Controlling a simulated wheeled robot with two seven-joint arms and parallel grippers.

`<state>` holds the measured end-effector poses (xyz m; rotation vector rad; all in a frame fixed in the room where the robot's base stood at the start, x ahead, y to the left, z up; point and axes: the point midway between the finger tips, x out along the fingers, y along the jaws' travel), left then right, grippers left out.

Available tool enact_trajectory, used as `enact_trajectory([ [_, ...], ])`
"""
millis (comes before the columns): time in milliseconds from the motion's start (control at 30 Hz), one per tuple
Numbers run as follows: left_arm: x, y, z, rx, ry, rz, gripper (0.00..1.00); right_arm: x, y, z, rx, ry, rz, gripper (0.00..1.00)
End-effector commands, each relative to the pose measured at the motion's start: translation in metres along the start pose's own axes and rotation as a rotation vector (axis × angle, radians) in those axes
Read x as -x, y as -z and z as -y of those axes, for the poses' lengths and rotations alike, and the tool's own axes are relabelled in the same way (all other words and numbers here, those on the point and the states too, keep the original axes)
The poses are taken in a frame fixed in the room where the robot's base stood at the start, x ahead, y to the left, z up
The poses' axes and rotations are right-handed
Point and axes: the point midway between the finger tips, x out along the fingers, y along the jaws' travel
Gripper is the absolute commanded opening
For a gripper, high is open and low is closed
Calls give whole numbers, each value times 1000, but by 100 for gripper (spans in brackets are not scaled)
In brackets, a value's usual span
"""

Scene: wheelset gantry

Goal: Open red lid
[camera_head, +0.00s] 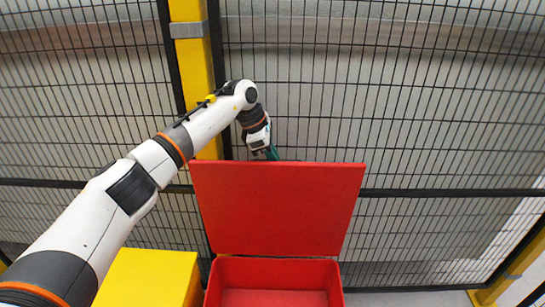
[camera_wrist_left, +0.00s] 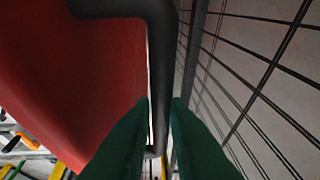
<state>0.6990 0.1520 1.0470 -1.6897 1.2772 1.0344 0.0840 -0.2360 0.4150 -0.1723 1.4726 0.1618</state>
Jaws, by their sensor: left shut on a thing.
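The red lid (camera_head: 277,208) stands raised, about upright, at the back edge of the red box (camera_head: 272,270), whose inside shows below it. My left gripper (camera_head: 271,154) is at the lid's top edge, left of its middle, with its fingertips partly hidden behind the lid. In the left wrist view, the green fingers of my left gripper (camera_wrist_left: 161,101) are on either side of a dark handle (camera_wrist_left: 158,65) that is on the red lid (camera_wrist_left: 85,75). The gripper is shut on this handle. My right gripper is in neither view.
A black wire mesh fence (camera_head: 430,110) stands close behind the lid and my left arm. A yellow post (camera_head: 190,65) rises at the back left. A yellow box (camera_head: 150,278) stands just left of the red box. Floor shows to the right of the red box.

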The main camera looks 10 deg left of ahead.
Motion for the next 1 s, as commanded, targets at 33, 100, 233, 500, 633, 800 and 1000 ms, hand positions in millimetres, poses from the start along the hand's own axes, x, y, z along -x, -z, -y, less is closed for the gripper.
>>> enact_trajectory([
  [33,2,0,1,0,4,-1,19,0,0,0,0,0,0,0],
  [100,2,0,1,0,3,-1,30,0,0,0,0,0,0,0],
  [233,1,0,0,0,2,-1,36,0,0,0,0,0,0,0],
  [500,6,0,1,0,3,-1,36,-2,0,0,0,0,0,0],
  [633,23,-1,1,0,6,-1,36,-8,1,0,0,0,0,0],
  [800,60,-1,1,0,7,-1,36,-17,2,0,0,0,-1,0],
  [1000,99,-1,1,0,6,-1,36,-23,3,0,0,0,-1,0],
])
